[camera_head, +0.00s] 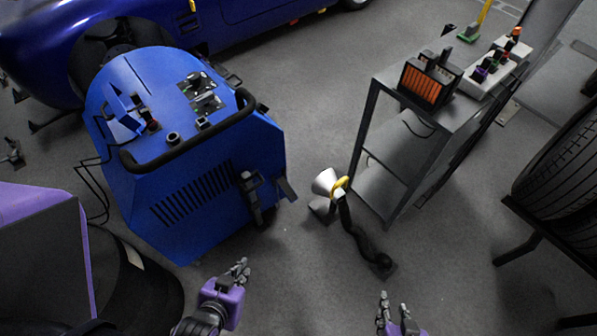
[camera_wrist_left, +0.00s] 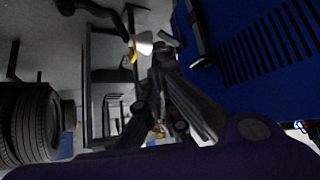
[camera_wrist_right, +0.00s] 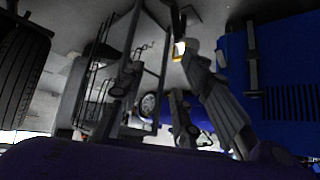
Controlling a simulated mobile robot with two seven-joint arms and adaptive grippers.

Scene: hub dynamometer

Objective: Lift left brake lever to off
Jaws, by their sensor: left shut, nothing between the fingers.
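The blue dynamometer cabinet (camera_head: 190,190) stands at the left in the head view. A black lever-like fitting (camera_head: 251,195) hangs on its near right side, with another dark flat part (camera_head: 287,188) beside it. I cannot tell which of these is the left brake lever, or its position. My left gripper (camera_head: 241,269) is shut and empty, below and in front of the cabinet, apart from the fittings. The cabinet side also shows in the left wrist view (camera_wrist_left: 265,70). My right gripper (camera_head: 394,303) is open and empty at the bottom edge, away from the cabinet.
A grey shelf cart (camera_head: 400,160) stands at the right, with an orange-fronted box (camera_head: 424,86) on top. Tyres (camera_head: 560,170) stand far right.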

